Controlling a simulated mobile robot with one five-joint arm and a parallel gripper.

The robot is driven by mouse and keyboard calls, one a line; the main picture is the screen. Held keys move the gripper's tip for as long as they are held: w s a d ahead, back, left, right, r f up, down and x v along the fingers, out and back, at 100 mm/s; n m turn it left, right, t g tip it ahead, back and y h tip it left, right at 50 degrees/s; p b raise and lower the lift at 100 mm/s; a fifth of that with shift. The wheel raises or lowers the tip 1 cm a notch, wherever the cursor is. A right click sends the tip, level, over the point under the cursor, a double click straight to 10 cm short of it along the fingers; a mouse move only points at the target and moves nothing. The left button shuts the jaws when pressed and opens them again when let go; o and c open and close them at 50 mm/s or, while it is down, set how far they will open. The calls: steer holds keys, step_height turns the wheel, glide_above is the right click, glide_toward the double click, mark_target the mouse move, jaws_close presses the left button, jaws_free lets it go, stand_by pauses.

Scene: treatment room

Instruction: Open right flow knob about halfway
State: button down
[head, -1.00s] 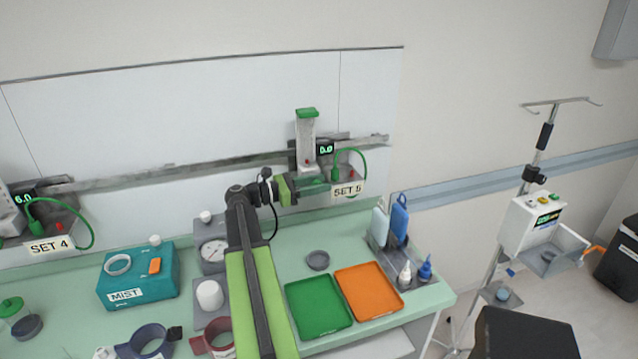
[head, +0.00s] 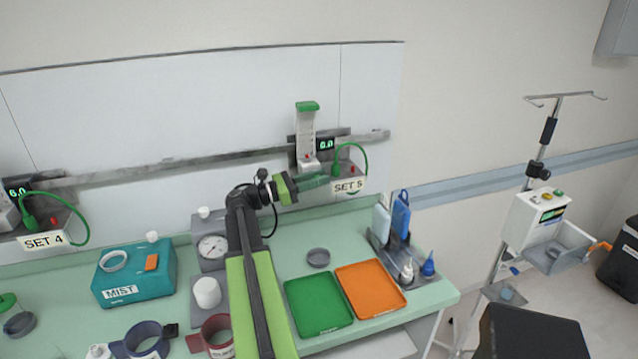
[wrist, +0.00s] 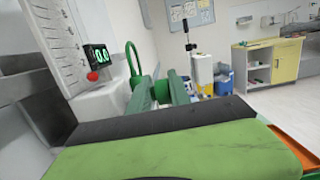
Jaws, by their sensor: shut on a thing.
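The right flow meter (head: 306,135) is a clear upright tube with a green cap, above the SET 5 label (head: 347,186). Its display (head: 326,144) seems to read 6.0 in the head view, but the wrist view's small digits (wrist: 98,56) look more like 0.0, so the value is uncertain. My gripper (head: 326,180) is at the base of this meter, coming from the left. Its green fingers (wrist: 160,88) are shut on the flow knob, which they mostly hide. How far the knob is turned cannot be seen.
A green hose (head: 362,158) loops beside the fingers. A red button (wrist: 92,75) sits under the display. Below are a green tray (head: 318,304), an orange tray (head: 370,290) and a grey dish (head: 318,257). The left meter's SET 4 label (head: 44,241) is far left.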

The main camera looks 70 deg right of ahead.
steer(key=shift+s+a, duration=0.1)
steer(key=c, duration=1.3)
jaws_free()
steer(key=shift+a, duration=0.1)
steer(key=b+v, duration=0.1)
steer(key=v, duration=0.6)
steer(key=shift+w, duration=0.2)
